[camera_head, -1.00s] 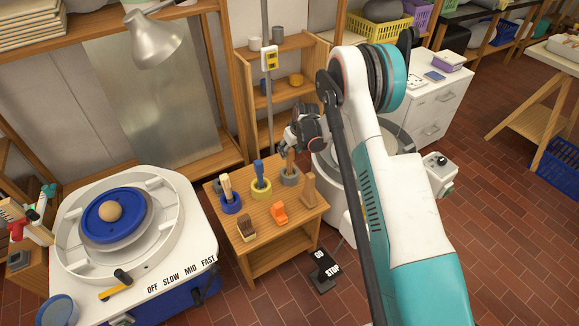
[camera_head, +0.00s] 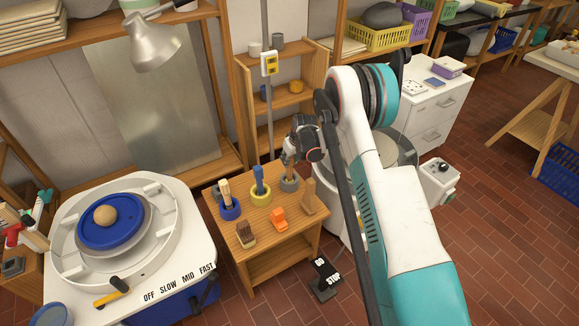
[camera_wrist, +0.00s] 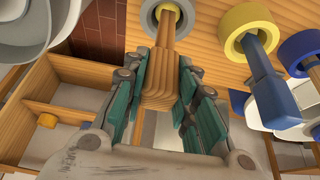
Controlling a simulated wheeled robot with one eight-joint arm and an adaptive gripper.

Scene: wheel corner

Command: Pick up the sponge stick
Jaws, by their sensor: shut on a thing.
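My gripper (camera_head: 290,150) is at the back right of the small wooden table (camera_head: 250,266). In the wrist view its green-padded fingers (camera_wrist: 159,84) are shut on the broad wooden part of a stick (camera_wrist: 158,92). The stick's narrower part runs into a grey ring holder (camera_wrist: 168,16), which also shows in the head view (camera_head: 289,185). A blue tool (camera_head: 258,178) stands in a yellow ring (camera_head: 261,195). A pale wooden tool (camera_head: 226,190) stands in a blue ring (camera_head: 230,209).
A brown brush (camera_head: 245,235), an orange piece (camera_head: 279,218) and an upright wooden piece (camera_head: 308,196) are on the table. A pottery wheel with a clay ball (camera_head: 105,215) stands left. A foot pedal (camera_head: 325,275) is on the floor in front.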

